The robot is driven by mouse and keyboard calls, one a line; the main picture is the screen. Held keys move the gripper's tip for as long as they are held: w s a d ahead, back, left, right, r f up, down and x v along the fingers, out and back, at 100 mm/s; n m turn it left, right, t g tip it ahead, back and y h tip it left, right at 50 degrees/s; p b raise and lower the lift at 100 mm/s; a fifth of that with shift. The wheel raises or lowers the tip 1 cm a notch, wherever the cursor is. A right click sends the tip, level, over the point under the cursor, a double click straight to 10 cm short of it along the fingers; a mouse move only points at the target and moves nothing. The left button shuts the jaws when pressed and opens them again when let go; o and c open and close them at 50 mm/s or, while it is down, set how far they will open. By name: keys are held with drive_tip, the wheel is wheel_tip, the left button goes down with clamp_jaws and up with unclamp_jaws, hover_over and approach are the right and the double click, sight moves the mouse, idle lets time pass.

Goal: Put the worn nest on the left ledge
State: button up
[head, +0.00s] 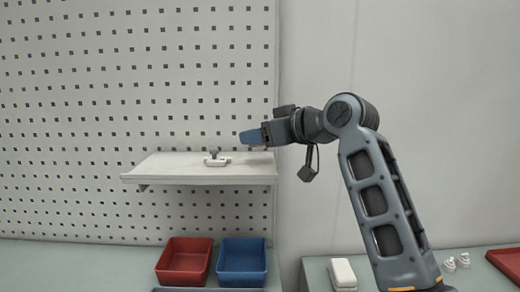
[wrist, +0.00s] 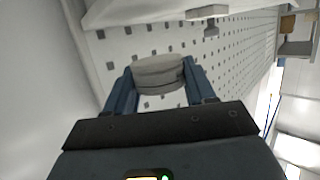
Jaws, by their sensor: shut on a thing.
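My gripper (head: 252,137) reaches in from the right in the head view, its blue fingers level above the right end of the white ledge (head: 160,170). In the wrist view the two fingers (wrist: 158,85) are shut on a round, thick grey piece, which appears to be the worn nest (wrist: 158,72). The fingers hide this piece in the head view. The ledge also shows at the top of the wrist view (wrist: 125,8), apart from the held piece.
A small white fixture with a grey knob (head: 216,160) stands on the ledge's right half; the ledge's left half is clear. A perforated panel (head: 100,80) rises behind. Below are a red bin (head: 184,262), a blue bin (head: 242,262) and a white block (head: 343,273).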

sight(260, 163)
drive_tip(key=shift+f+p, duration=0.45)
drive_tip(key=shift+f, duration=1.55)
drive_tip(key=shift+f, duration=0.1)
drive_tip(key=o, duration=1.1)
drive_tip(key=shift+o, duration=0.2)
